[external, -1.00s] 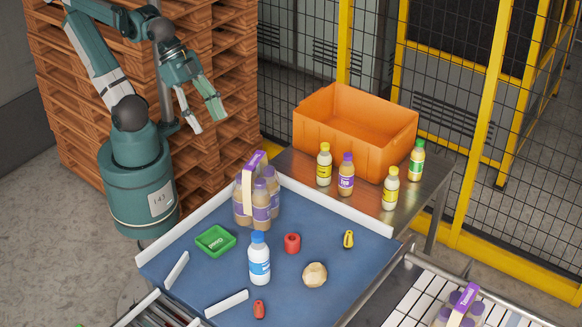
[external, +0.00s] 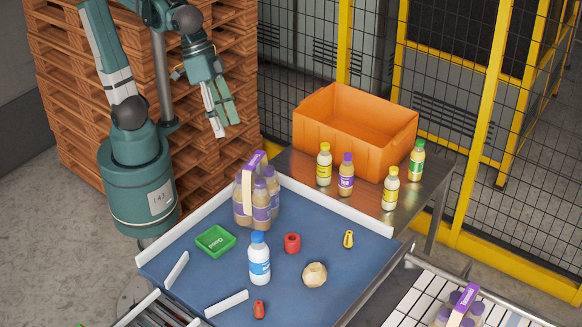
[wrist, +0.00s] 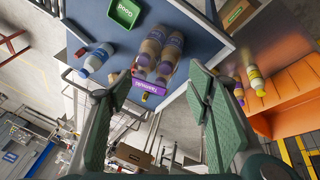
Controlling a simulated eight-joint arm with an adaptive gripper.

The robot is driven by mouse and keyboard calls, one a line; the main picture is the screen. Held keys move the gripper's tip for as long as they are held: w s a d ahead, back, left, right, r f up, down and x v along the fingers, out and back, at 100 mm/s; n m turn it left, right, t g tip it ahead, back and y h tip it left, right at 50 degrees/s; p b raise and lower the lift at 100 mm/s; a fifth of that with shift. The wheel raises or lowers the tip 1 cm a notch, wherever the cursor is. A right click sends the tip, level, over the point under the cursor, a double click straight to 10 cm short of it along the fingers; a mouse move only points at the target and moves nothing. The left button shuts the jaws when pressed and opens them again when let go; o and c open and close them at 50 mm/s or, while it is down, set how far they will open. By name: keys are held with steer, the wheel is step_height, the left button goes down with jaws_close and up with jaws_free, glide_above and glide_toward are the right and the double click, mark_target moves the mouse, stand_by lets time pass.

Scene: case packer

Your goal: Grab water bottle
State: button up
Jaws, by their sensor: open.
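The water bottle (external: 259,264), white with a blue cap and blue label, stands upright on the blue table near its middle. It also shows in the wrist view (wrist: 97,60), at upper left beyond my left finger. My gripper (external: 225,129) is open and empty. It hangs high in front of the stacked pallets, up and left of the bottle and well apart from it. In the wrist view, the two green-padded fingers (wrist: 158,82) are spread with nothing between them. A pack of purple-capped bottles (wrist: 158,52) shows beyond the fingertips.
The purple-labelled bottle pack (external: 243,206) stands behind the water bottle. A green tray (external: 215,241), a red ring (external: 292,243) and a beige round object (external: 314,274) lie around it. White rails edge the blue table (external: 345,297). An orange crate (external: 385,150) and several juice bottles stand behind.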

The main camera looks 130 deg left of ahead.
steer(key=w+d+n+g, duration=0.2)
steer(key=w+d+n, duration=0.25)
steer(key=w, duration=0.65)
steer(key=n+g+p, duration=0.1)
steer(key=n+g, duration=0.2)
steer(key=n, duration=0.4)
glide_above(258, 233)
step_height(258, 233, down, 6)
steer(key=shift+f, duration=0.25)
step_height(258, 233, down, 5)
steer(key=shift+r, duration=0.1)
steer(key=shift+f, duration=1.4)
